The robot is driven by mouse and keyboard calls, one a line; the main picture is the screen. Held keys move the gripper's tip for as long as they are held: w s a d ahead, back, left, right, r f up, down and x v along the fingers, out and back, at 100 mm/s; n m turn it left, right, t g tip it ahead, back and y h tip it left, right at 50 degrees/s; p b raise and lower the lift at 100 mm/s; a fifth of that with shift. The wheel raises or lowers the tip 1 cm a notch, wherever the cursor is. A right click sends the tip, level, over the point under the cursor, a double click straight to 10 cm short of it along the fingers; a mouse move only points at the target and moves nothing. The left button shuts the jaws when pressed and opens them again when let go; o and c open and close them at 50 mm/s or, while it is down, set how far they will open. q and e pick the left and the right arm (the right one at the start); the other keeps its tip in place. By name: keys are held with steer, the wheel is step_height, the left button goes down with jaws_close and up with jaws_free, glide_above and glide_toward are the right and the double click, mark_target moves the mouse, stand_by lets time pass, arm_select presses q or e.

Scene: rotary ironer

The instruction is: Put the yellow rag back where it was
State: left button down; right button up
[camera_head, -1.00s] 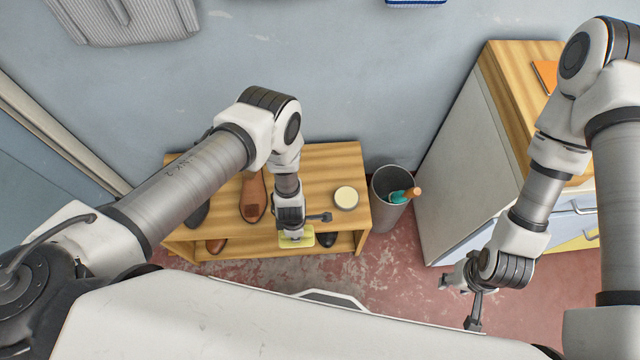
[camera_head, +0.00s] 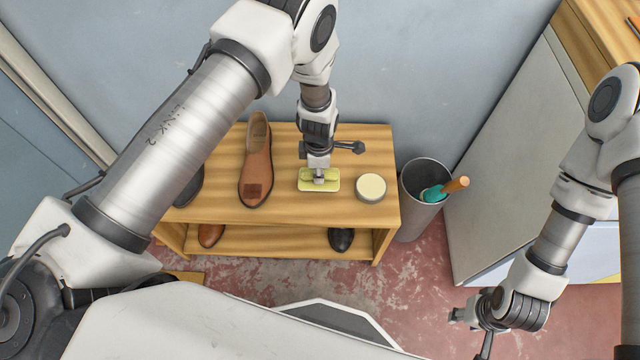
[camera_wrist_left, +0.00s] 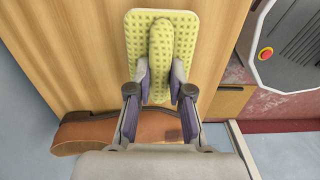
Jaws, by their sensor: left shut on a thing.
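The yellow rag (camera_head: 305,184) is at the top of the wooden shoe bench (camera_head: 290,209), between a brown shoe and a round tin. It also shows in the left wrist view (camera_wrist_left: 190,40), flat with a pinched ridge along its middle. My left gripper (camera_head: 319,178) is shut on this ridge from above. The rag appears to lie on or just above the bench top; I cannot tell which. My right gripper (camera_head: 484,340) is low at the right, away from the bench, and its fingers are partly cut off by the picture edge.
The brown shoe (camera_head: 257,165) stands left of the rag and the round tin (camera_head: 371,188) close on its right. Shoes (camera_head: 341,238) sit on the lower shelf. A grey bin (camera_head: 415,215) with a green-and-orange object stands right of the bench, beside a cabinet (camera_head: 520,150).

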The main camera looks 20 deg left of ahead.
arm_select(q)
steer(key=f+b, duration=0.1)
steer(key=w+f+b, duration=0.1)
steer(key=f+b, duration=0.1)
steer(key=shift+w+a+f, duration=0.1)
steer(key=shift+f, duration=0.15)
steer(key=shift+r, duration=0.1)
steer(key=c, duration=1.1)
jaws_free()
steer(key=shift+f, duration=0.2)
steer(key=shift+o, duration=0.2)
